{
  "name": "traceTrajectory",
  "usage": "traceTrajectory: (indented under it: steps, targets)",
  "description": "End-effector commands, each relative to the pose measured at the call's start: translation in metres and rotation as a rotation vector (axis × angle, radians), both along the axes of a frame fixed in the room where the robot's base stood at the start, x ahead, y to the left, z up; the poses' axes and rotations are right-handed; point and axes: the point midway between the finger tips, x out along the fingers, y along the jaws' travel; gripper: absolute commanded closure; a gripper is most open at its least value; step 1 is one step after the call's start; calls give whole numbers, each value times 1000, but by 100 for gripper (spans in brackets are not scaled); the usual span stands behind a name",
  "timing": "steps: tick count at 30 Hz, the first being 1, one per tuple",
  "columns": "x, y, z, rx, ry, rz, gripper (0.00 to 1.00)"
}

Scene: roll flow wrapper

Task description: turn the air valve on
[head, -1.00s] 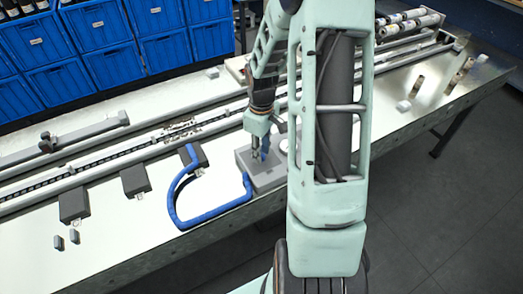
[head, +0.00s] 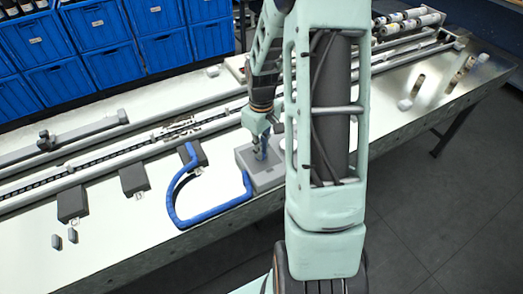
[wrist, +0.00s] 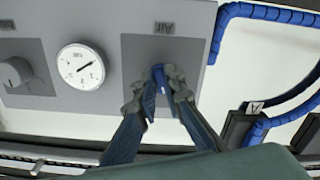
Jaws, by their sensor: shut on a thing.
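The air valve is a blue lever (wrist: 160,78) on a dark plate marked AIR in the wrist view, on a grey panel box (head: 264,178) on the table. My gripper (wrist: 158,85) is shut on the blue lever, with a finger on each side of it. In the head view my gripper (head: 262,150) reaches down onto the box beside the blue lever, and my arm hides the box's right side. The fingers cover part of the lever and its base.
A round gauge (wrist: 81,66) and a grey knob (wrist: 16,72) sit beside the valve. A blue hose (head: 205,215) loops from the box to a dark block (head: 193,156). Two more dark blocks and long rails lie to the left. Blue bins (head: 105,73) stand behind.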

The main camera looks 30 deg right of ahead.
Motion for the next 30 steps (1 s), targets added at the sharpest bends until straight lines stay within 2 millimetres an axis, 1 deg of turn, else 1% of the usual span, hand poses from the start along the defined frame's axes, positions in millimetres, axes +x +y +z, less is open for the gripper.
traceTrajectory:
  steps: [18,24,30]
  targets:
    - [1,3,0,-2,-1,-562,100]
    - [1,3,0,0,-2,-705,100]
    - [1,4,0,-1,-2,-802,100]
